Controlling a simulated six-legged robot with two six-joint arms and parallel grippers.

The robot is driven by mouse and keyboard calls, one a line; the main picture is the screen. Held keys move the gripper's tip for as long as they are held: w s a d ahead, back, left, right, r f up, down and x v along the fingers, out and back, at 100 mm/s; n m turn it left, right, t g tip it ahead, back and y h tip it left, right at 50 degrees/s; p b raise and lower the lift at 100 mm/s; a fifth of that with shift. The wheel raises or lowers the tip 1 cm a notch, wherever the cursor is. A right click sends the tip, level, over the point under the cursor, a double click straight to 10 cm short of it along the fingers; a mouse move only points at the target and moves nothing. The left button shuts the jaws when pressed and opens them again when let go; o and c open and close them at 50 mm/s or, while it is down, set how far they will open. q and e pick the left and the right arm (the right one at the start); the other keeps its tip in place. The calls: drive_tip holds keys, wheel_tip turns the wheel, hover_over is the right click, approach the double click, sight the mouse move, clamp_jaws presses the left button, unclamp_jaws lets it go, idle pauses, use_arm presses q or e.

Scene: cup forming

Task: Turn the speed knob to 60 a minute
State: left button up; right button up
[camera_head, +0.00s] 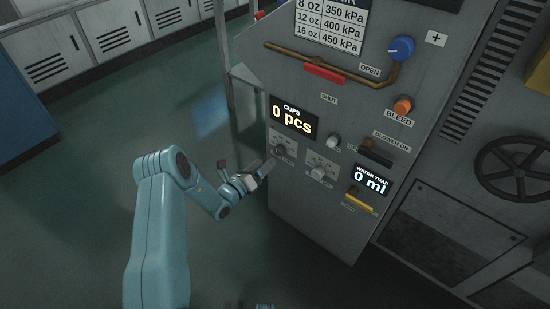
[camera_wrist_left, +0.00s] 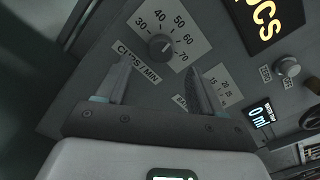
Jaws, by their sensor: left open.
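The speed knob (camera_wrist_left: 160,47) is a dark round knob on a pale plate marked 30 to 70 and labelled CUPS / MIN. I cannot tell surely where its pointer stands. In the head view the knob (camera_head: 281,150) sits below the CUPS display, partly behind my gripper. My left gripper (camera_head: 264,172) is close in front of the panel, just below and left of the knob. In the left wrist view the fingers of my left gripper (camera_wrist_left: 159,82) are open and empty, with the knob beyond and between their tips.
A second knob (camera_head: 318,172) is just right of the speed knob. The CUPS display (camera_head: 293,118) reads 0 pcs and the water trap display (camera_head: 371,180) reads 0 ml. A yellow handle (camera_head: 359,201) and a black lever (camera_head: 376,154) stick out at right. Open floor lies left.

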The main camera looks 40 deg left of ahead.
sight(277, 153)
use_arm(q)
drive_tip(key=w, duration=0.4)
drive_tip(key=w+b, duration=0.1)
drive_tip(key=w, duration=0.1)
drive_tip(key=shift+d, duration=0.3)
drive_tip(key=c, duration=1.1)
